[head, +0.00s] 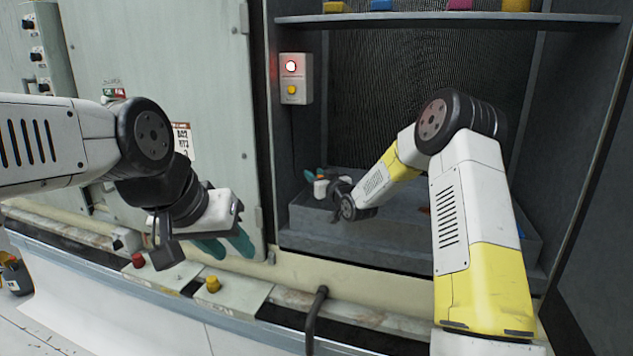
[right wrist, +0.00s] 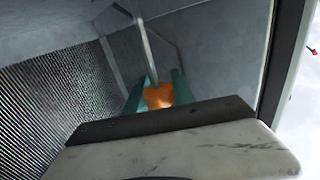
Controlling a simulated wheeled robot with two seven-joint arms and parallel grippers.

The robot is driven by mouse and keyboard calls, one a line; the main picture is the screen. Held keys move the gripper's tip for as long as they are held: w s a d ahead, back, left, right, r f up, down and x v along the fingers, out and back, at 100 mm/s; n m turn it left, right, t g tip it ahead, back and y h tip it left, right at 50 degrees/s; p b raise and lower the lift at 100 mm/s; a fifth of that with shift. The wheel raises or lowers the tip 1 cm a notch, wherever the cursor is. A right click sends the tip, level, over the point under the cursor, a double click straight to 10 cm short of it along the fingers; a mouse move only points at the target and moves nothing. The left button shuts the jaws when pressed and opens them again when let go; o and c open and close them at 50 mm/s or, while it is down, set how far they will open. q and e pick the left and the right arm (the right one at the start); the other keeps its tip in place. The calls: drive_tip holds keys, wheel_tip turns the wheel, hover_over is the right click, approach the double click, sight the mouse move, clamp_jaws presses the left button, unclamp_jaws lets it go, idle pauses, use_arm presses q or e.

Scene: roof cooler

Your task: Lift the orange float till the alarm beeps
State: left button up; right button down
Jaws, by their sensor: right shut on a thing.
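The orange float (right wrist: 158,96) shows in the right wrist view at the lower end of a thin metal rod (right wrist: 148,45). My right gripper (right wrist: 156,92) is shut on it, with a teal finger on either side. In the head view my right gripper (head: 314,176) is over the left end of the grey trough (head: 380,240); I cannot make out the float there. The alarm box (head: 296,78) on the left post shows a lit red lamp and a yellow button. My left gripper (head: 228,248) has its teal fingers apart and is empty, in front of the pale door.
A shelf (head: 450,19) with several coloured blocks crosses the top of the opening. A dark ribbed pad (head: 390,90) forms the back. Boxes with a red button (head: 138,260) and a yellow button (head: 213,284) lie below my left gripper. A dark pipe (head: 316,315) stands in front.

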drive_tip(key=shift+r, duration=0.25)
drive_tip(key=c, duration=1.1)
unclamp_jaws()
drive_tip(key=shift+o, duration=0.2)
drive_tip(key=v, duration=0.8)
